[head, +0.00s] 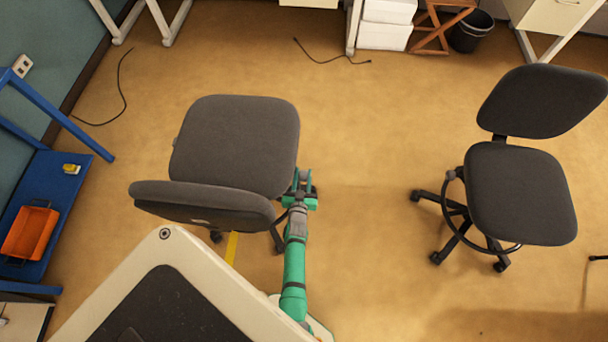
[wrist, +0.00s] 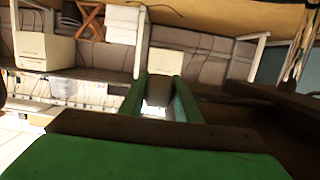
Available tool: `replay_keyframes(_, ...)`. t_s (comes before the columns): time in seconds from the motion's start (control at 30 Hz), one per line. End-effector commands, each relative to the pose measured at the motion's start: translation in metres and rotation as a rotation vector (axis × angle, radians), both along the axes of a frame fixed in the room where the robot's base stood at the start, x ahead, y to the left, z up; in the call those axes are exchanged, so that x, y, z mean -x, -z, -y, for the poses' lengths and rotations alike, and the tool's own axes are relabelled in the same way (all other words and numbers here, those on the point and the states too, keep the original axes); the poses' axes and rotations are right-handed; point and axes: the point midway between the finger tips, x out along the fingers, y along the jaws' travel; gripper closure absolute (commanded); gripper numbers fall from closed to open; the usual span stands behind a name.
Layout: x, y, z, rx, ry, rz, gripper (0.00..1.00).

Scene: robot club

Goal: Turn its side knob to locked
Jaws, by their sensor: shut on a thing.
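The left office chair (head: 235,145) has a dark grey seat and a backrest turned toward me. My gripper (head: 303,190) is at the right edge of its seat, low beside it, and the green arm reaches up to it from the bottom. In the wrist view the two green fingers of my gripper (wrist: 160,92) are closed on a small dark grey piece (wrist: 159,88), which looks like the chair's side knob. In the head view the knob is hidden by the gripper and seat, and I cannot tell its setting.
A second dark office chair (head: 520,190) stands to the right, with open floor (head: 365,200) between the chairs. A blue shelf (head: 62,190) with an orange bin (head: 30,233) is at the left. Cables (head: 330,61) lie on the floor near the desks at the back.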

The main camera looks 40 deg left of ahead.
Motion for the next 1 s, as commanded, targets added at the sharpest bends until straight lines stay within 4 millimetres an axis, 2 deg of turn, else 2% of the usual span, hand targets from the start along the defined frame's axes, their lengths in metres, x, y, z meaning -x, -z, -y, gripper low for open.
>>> replay_keyframes(0.03,-0.0027,0.0012,0.0067,0.009,0.013,-0.018,0.93)
replay_keyframes(0.57,-0.0010,0.0017,0.0061,0.034,0.007,-0.063,0.93)
replay_keyframes(0.6,-0.0010,0.0017,0.0061,0.034,0.007,-0.063,0.63)
replay_keyframes(0.67,-0.0010,0.0014,0.0057,0.033,0.006,-0.062,0.52)
replay_keyframes(1.0,0.0005,0.0005,0.0058,0.032,0.005,-0.061,0.52)
